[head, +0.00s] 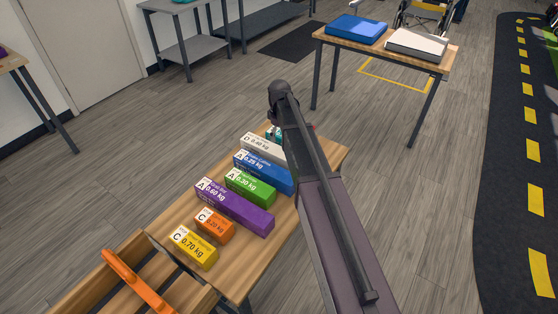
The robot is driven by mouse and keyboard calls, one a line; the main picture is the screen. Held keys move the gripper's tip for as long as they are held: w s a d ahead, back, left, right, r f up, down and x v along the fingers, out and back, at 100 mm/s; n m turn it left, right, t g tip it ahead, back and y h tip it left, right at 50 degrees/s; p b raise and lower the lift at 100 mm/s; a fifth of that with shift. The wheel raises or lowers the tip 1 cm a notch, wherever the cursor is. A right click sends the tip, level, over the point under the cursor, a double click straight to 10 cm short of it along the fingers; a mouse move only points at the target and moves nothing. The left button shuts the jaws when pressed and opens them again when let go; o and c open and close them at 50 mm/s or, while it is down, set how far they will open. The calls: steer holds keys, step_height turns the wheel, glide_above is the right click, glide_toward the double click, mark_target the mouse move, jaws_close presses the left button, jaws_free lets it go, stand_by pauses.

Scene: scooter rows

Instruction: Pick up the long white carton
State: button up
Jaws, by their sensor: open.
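The long white carton (262,147) lies on a wooden table (224,271) in the head view, marked D and 0.40 kg. It is near the far end of a row of cartons, just beyond the blue carton (264,172). My arm passes in front of its right end, so that end is partly hidden.
Green (250,187), purple (234,206), orange (215,225) and yellow (194,248) cartons lie nearer in the row. A small teal item (271,134) is beyond the white carton. A wooden crate with an orange handle (137,281) stands at lower left.

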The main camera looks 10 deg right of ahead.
mark_target(279, 151)
steer(key=shift+f+b, duration=2.9)
steer(key=shift+f, duration=0.3)
steer(key=shift+f, duration=0.1)
steer(key=shift+f+b, duration=2.55)
steer(key=shift+b, duration=0.05)
steer(key=c, duration=1.1)
steer(key=shift+o, duration=0.2)
steer(key=shift+w+r, duration=0.1)
steer(key=shift+r, duration=0.15)
step_height(279, 151, up, 10)
steer(key=p, duration=1)
steer(key=shift+f, duration=0.2)
